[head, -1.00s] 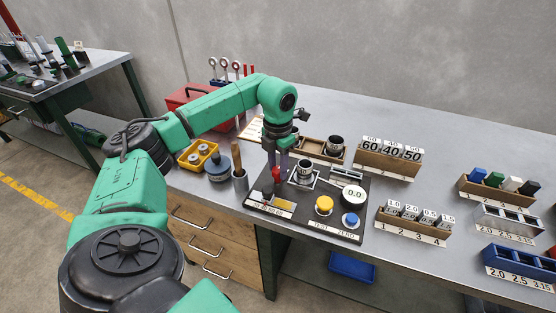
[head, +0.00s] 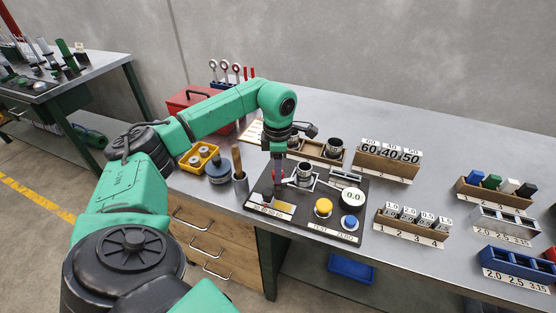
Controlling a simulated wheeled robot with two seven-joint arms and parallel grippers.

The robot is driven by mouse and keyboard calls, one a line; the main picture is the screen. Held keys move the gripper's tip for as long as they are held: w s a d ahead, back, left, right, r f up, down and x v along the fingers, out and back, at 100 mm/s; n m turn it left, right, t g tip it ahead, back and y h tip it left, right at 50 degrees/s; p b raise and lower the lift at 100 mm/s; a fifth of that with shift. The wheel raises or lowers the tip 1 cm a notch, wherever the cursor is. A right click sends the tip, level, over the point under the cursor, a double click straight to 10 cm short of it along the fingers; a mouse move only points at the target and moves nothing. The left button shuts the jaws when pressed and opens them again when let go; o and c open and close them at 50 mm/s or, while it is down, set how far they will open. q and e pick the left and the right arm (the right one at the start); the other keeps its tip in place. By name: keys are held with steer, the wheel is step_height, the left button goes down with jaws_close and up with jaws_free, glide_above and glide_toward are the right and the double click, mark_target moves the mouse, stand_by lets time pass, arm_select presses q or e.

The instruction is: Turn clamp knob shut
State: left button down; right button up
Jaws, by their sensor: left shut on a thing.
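The tester is a dark panel (head: 308,231) on the bench. A red clamp knob (head: 279,181) shows at its upper left, partly hidden by my left gripper (head: 278,178). My left gripper points down from above and is shut on the knob. A metal cylinder (head: 304,172) sits in a pale square holder just right of the knob. A round white dial reading 0.0 (head: 352,195), a yellow button (head: 323,207) and a blue button (head: 350,222) are on the panel. My right gripper is not in view.
Behind is a wooden tray (head: 318,157). Number-block racks (head: 386,166) stand to the right. A red toolbox (head: 190,98) is behind my arm.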

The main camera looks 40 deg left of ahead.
arm_select(q)
steer(key=shift+w+r, duration=0.1)
steer(key=shift+r, duration=0.1)
stand_by(0.3)
steer(key=c, duration=0.5)
jaws_free()
steer(key=shift+o, duration=0.3)
steer(key=shift+f, duration=0.1)
step_height(320, 180, up, 9)
steer(key=shift+f+b, duration=0.1)
steer(key=shift+b, duration=0.35)
step_height(320, 180, up, 6)
steer(key=p, duration=0.2)
steer(key=shift+s, duration=0.2)
